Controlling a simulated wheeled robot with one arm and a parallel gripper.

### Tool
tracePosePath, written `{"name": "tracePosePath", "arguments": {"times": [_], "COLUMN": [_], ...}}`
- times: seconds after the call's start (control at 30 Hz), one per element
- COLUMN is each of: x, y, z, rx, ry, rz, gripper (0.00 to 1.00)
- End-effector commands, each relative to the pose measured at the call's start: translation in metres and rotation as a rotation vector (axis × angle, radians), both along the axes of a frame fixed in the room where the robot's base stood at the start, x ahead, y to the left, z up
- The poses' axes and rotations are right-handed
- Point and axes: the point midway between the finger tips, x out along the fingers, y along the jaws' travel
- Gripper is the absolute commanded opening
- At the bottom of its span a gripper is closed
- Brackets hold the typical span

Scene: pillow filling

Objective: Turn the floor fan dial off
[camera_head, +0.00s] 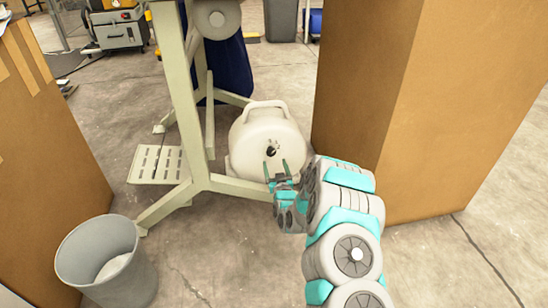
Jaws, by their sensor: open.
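The floor fan (262,133) is a rounded cream-white unit with a top handle. It stands on the floor behind the pale metal frame. Its dark dial (272,149) is on the face toward me; the dial's setting is too small to read. My gripper (277,168) is open and empty, its two thin fingers pointing at the fan just below the dial. In this view the fingertips overlap the lower face of the fan, and I cannot tell whether they touch it. My wrist and the frame's lower bar hide part of the fan's base.
A tall cardboard box (375,90) stands close at the right of the fan. Another cardboard box (50,160) is at the left. The pale metal frame (180,100) with a foot pedal (157,164) is left of the fan. A grey bin (100,245) stands front left. Floor at front centre is clear.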

Motion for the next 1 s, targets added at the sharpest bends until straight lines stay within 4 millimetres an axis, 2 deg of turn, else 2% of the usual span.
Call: {"name": "tracePosePath", "arguments": {"times": [0.3, 0.5, 0.93, 1.0], "x": [0.039, 0.054, 0.061, 0.061], "y": [0.013, 0.016, 0.017, 0.017], "z": [-0.001, -0.002, 0.000, 0.000], "rx": [-0.001, -0.001, -0.001, -0.001], "ry": [-0.002, 0.001, 0.002, 0.002], "rz": [0.002, 0.002, 0.000, 0.000], "gripper": [0.78, 0.78, 0.78, 0.73]}}
